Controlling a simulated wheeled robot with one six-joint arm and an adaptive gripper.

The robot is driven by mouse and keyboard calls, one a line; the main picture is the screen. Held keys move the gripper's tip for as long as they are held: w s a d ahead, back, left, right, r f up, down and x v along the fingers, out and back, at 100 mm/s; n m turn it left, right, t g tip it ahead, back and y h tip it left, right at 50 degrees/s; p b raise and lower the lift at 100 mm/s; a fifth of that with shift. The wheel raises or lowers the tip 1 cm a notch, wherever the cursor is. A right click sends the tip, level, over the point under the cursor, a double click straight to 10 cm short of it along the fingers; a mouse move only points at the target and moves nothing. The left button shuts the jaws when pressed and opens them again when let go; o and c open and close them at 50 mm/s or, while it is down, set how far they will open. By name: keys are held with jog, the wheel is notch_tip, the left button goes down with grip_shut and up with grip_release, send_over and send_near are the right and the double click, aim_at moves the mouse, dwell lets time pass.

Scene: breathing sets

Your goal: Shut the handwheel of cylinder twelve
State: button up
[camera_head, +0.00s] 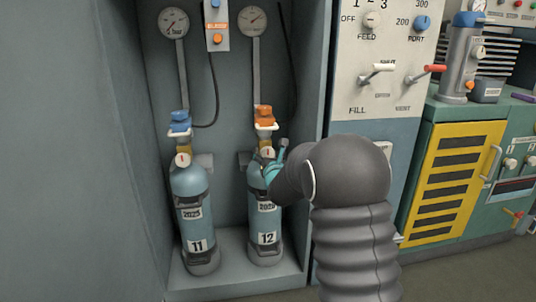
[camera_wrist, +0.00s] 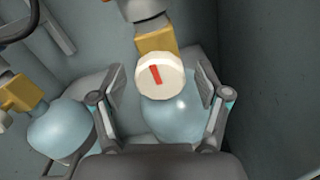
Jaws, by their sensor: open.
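Cylinder twelve (camera_head: 266,222) stands upright in the grey cabinet, labelled 12. Its handwheel (camera_wrist: 159,76) is a round white knob with a red bar on its face, in front of a brass valve block (camera_wrist: 156,39). The bar is close to upright in the wrist view, its top leaning a little left. In the head view the handwheel (camera_head: 267,152) is small. My gripper (camera_wrist: 160,90) is open, with one finger on each side of the handwheel and visible gaps between. In the head view my arm covers part of the cylinder's right side.
Cylinder eleven (camera_head: 192,215) stands to the left with its own white handwheel (camera_head: 183,160) and blue fitting (camera_head: 180,121). An orange fitting (camera_head: 264,117) is above cylinder twelve's handwheel. A white control panel (camera_head: 378,70) and green bench (camera_head: 480,165) are to the right.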

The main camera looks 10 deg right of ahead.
jog(key=shift+w, duration=0.3)
jog(key=c, duration=1.2)
jog(key=shift+o, duration=0.2)
jog(key=shift+f+m+b, duration=0.1)
jog(key=shift+m+b, duration=0.2)
jog(key=shift+b, duration=0.15)
